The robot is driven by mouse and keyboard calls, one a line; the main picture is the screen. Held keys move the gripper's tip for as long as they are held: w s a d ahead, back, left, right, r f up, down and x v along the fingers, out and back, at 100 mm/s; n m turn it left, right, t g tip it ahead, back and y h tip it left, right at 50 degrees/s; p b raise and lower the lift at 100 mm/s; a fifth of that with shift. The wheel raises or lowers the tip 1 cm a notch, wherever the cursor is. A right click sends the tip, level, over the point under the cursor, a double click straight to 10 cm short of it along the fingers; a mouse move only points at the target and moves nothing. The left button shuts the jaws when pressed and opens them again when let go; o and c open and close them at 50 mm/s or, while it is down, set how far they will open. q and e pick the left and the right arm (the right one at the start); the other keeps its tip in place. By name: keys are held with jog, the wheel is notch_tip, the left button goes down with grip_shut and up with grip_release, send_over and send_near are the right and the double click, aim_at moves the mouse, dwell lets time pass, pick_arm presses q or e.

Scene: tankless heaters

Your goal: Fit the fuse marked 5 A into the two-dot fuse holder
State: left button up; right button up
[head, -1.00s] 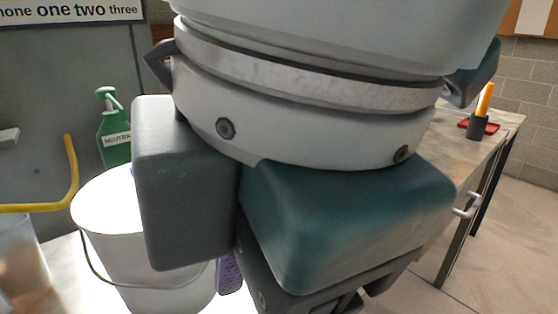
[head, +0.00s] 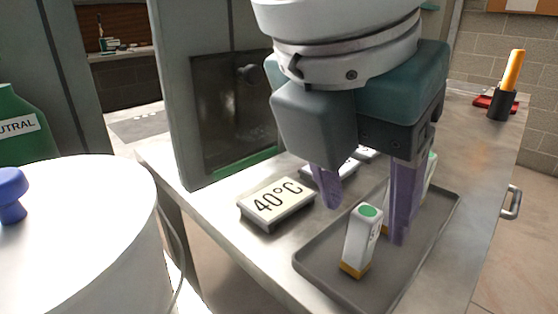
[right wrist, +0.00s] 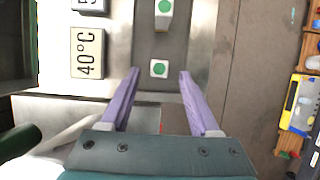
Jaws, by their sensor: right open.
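A white block with a green dot on top and an orange base (head: 358,246) stands in a grey tray (head: 425,262). A second similar block (head: 431,168) stands behind it, partly hidden by my right finger. In the right wrist view the near block (right wrist: 159,68) shows between my fingertips, and the other block (right wrist: 163,12) lies beyond. I cannot read a 5 A mark or make out a two-dot holder. My right gripper (head: 364,222) is open and empty, its purple fingers above the tray close to the near block. My left gripper is not in view.
A plate marked 40°C (head: 277,204) lies on the metal table left of the tray, with more plates behind it. A grey cabinet panel (head: 228,110) stands at the table's back left. A white bucket (head: 80,230) is at the near left. An orange-handled item (head: 513,72) stands far right.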

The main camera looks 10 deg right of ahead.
aim_at(361, 241)
jog(key=x, duration=0.3)
jog(key=shift+r, duration=0.1)
grip_shut()
dwell(0.4)
